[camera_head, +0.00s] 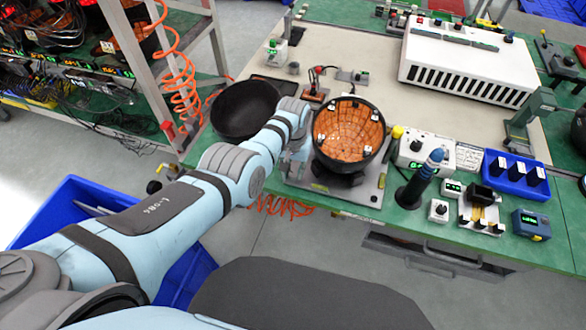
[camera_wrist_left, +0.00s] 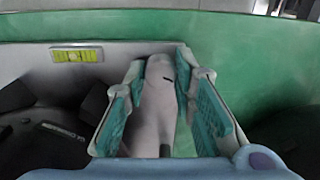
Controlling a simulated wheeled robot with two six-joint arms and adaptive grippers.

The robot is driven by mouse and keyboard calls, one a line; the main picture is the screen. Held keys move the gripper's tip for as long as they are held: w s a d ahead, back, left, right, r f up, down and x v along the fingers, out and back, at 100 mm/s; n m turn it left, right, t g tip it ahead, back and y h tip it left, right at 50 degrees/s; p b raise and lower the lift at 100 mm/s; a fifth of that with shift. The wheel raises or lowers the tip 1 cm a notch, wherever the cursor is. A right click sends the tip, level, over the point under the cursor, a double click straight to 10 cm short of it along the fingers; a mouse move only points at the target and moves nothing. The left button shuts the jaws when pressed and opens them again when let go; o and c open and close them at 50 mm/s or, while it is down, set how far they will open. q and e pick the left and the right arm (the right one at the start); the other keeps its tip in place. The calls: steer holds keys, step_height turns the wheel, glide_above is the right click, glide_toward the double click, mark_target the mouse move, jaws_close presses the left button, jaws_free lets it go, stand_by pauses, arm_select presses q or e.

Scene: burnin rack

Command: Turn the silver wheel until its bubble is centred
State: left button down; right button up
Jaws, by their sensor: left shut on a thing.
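My left gripper (camera_head: 294,166) reaches down at the left edge of a grey plate (camera_head: 362,191) that carries a dark round bowl with an orange tiled inside (camera_head: 348,133). In the left wrist view, the gripper's teal pads (camera_wrist_left: 165,105) are shut on the silver wheel (camera_wrist_left: 157,100), a pale grey rounded body with a short dark mark. A yellow-green bubble vial (camera_wrist_left: 78,56) lies on the plate's edge, left of the fingers; a small yellow-green vial also shows in the head view (camera_head: 320,188). The bubble is too small to place. My right gripper is out of view.
A black round pan (camera_head: 245,108) stands left of the plate. The green bench's front edge is close.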

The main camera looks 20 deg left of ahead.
mark_target(293, 173)
arm_select(q)
steer(key=shift+n, duration=0.8)
steer(key=c, duration=1.3)
jaws_free()
steer(key=shift+c, duration=0.2)
steer(key=shift+r, duration=0.15)
step_height(293, 173, up, 12)
